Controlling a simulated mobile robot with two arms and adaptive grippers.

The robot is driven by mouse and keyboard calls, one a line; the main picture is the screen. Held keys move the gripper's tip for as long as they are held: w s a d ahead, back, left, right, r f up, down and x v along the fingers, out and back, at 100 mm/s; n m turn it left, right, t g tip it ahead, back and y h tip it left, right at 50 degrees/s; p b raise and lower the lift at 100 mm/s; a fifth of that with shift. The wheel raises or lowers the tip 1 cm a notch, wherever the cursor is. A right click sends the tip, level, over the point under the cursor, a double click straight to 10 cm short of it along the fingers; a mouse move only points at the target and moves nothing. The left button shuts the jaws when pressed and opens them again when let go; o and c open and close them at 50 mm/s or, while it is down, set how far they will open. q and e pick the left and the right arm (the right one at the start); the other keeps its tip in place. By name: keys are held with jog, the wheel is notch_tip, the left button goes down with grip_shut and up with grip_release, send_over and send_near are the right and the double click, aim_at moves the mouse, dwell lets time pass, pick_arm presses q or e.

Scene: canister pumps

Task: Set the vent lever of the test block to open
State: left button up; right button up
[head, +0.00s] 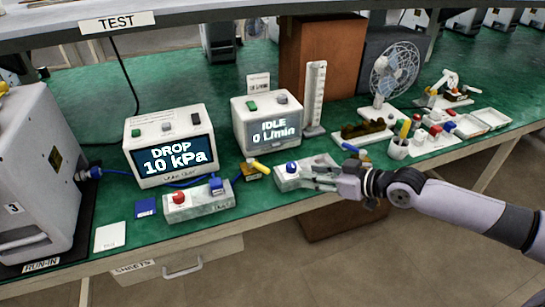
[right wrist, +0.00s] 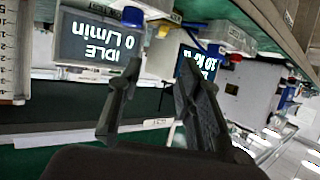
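Two grey blocks lie at the table's front. One (head: 209,205) has a red knob (head: 178,197) and a blue part (head: 216,184). The other (head: 288,183) has a blue knob (head: 291,167), also seen in the right wrist view (right wrist: 133,17). Between them a yellow lever (head: 262,167) sits on a brass fitting (head: 250,173). I cannot tell which of these is the vent lever, or its setting. My right gripper (head: 312,176) is at the right end of the blue-knob block. In the right wrist view its fingers (right wrist: 157,78) are apart, nothing between them. My left gripper is out of view.
Behind stand a pressure display (head: 168,173) reading "DROP 10 kPa" and a flow display (head: 268,148) reading "IDLE 0 L/min". A clear tube gauge (head: 315,98) and a fan (head: 394,72) stand at the right. A grey canister pump (head: 30,165) stands left. A shelf (head: 170,14) overhangs the back.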

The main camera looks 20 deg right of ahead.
jog(key=a, duration=0.1)
send_near(261, 166)
jog(key=p+x, duration=0.1)
jog(key=x, duration=0.3)
jog(key=shift+r, duration=0.1)
jog(key=x, duration=0.3)
jog(key=shift+w, duration=0.15)
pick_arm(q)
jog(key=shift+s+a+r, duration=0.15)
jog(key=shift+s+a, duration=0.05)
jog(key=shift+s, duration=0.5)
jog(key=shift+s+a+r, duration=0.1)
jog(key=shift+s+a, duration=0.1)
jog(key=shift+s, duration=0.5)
pick_arm(e)
jog(key=shift+w+a+f, duration=0.2)
jog(key=shift+w+f, duration=0.05)
jog(key=shift+f, duration=0.05)
grip_shut()
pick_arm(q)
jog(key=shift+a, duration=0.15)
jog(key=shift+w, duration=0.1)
